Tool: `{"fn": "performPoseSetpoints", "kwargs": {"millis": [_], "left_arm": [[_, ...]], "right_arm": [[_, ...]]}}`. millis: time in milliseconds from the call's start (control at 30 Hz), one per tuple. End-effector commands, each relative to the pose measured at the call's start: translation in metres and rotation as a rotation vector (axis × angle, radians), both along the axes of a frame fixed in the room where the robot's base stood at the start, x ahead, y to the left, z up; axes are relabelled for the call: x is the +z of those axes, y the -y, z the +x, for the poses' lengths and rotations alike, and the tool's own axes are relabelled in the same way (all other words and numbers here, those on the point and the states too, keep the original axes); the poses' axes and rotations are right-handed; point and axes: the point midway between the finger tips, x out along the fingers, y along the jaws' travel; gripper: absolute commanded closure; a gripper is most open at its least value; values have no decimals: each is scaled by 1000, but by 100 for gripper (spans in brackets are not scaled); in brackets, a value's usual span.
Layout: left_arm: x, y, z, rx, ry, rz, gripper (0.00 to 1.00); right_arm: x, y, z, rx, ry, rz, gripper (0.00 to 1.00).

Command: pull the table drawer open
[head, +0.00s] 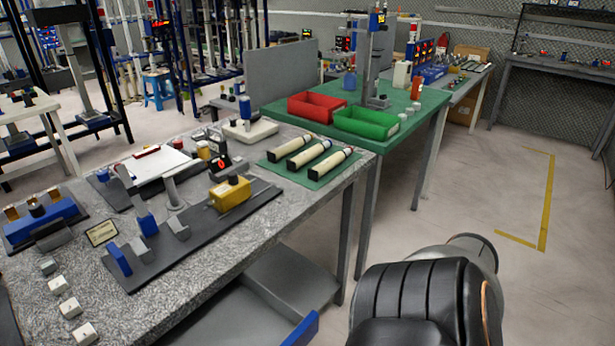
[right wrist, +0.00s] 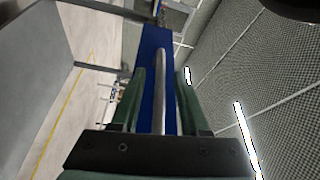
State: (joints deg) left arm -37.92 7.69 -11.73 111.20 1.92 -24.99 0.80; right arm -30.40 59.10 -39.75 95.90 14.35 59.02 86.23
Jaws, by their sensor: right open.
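The drawer's blue front (head: 302,329) shows at the bottom edge of the head view, below the near side of the grey speckled table (head: 235,245). A grey drawer side runs back from it under the tabletop. How far out the drawer stands is hard to tell. In the right wrist view, the blue front (right wrist: 150,45) has a long grey bar handle (right wrist: 161,85). My right gripper (right wrist: 161,74) is open, with one green finger on each side of the handle. Contact cannot be told. My left gripper is in neither view.
My black right arm fills the lower right of the head view. A table leg (head: 347,235) stands near the drawer. A green-topped table (head: 420,120) with red and green bins stands behind. The floor (head: 480,200) to the right is clear.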

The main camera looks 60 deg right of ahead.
Motion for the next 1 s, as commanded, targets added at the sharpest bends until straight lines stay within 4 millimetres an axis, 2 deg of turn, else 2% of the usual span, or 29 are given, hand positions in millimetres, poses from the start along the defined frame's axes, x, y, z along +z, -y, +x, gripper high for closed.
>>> {"fn": "performPoseSetpoints", "kwargs": {"millis": [500, 700, 1000], "left_arm": [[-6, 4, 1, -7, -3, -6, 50], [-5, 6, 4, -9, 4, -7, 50], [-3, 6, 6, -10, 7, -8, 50]], "right_arm": [[-9, 82, -59, 0, -4, -5, 55], [-9, 95, -68, -1, -2, -2, 55], [-8, 96, -69, 0, -1, -1, 55]]}}
